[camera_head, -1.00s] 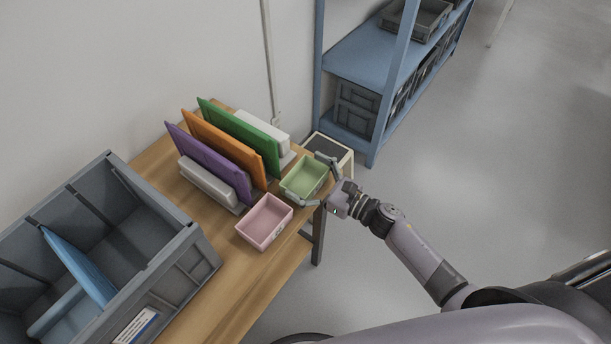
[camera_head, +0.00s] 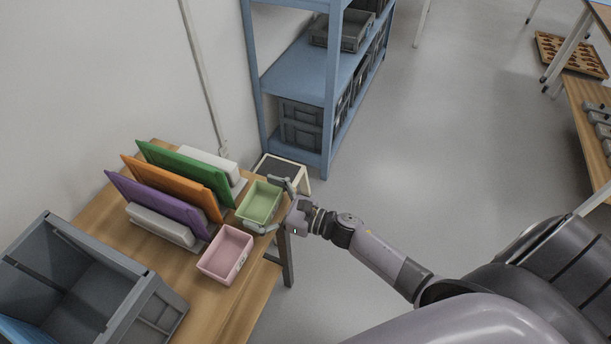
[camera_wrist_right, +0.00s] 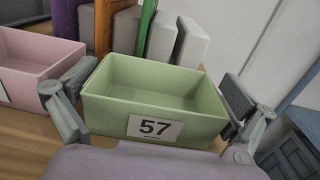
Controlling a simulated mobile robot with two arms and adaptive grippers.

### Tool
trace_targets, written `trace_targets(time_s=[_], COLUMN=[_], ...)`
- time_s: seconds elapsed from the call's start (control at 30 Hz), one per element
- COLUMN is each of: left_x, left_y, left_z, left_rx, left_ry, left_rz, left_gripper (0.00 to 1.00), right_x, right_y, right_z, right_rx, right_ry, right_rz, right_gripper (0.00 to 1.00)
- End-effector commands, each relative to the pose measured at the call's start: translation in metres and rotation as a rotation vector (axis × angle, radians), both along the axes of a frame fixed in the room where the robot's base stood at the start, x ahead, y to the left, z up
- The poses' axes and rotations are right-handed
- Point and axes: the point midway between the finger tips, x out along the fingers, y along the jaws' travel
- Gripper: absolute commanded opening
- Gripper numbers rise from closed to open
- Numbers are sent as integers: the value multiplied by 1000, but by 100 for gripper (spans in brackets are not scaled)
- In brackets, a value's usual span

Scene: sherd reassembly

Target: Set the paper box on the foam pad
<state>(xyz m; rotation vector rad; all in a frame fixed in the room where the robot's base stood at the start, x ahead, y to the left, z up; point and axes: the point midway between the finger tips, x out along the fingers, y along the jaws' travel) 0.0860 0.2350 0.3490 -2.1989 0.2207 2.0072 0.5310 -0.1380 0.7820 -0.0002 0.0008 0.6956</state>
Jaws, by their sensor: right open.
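I cannot make out a paper box or a foam pad for certain. A small open green box (camera_head: 260,202) stands at the right end of the wooden table. In the right wrist view the green box (camera_wrist_right: 150,100) carries a white label reading 57 and looks empty. My right gripper (camera_head: 266,206) is open, with one finger on each side of this box. In the right wrist view the gripper (camera_wrist_right: 158,88) shows a gap at the right finger; contact at the left is unclear. My left gripper is not in view.
A pink box (camera_head: 226,255) stands beside the green one. Purple (camera_head: 160,207), orange (camera_head: 172,187) and green (camera_head: 187,171) panels stand in a rack behind. A grey crate (camera_head: 150,290) is at left. A stool (camera_head: 281,170) and blue shelf (camera_head: 300,75) stand beyond.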

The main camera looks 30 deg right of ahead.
Motion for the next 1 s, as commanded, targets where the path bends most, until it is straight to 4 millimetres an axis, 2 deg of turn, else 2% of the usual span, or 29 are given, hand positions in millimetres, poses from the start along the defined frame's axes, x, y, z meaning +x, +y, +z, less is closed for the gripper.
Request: trace_targets(time_s=[0.03,0.1,0.3,0.7,0.83,1.0], left_x=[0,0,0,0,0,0], left_y=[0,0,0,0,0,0], left_z=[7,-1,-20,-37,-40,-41], left_rx=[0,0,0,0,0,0], left_ry=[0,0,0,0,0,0], left_rz=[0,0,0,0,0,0], left_gripper=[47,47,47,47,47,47], right_x=[0,-9,-46,-115,-127,-134], right_y=[0,-8,-37,-95,-105,-111], right_z=[3,-3,-4,0,1,2], right_rx=[2,-1,-4,-1,0,0], right_ry=[2,2,2,2,1,0], right_rz=[-1,-1,1,0,0,0], right_gripper=[100,100,100,100,100,100])
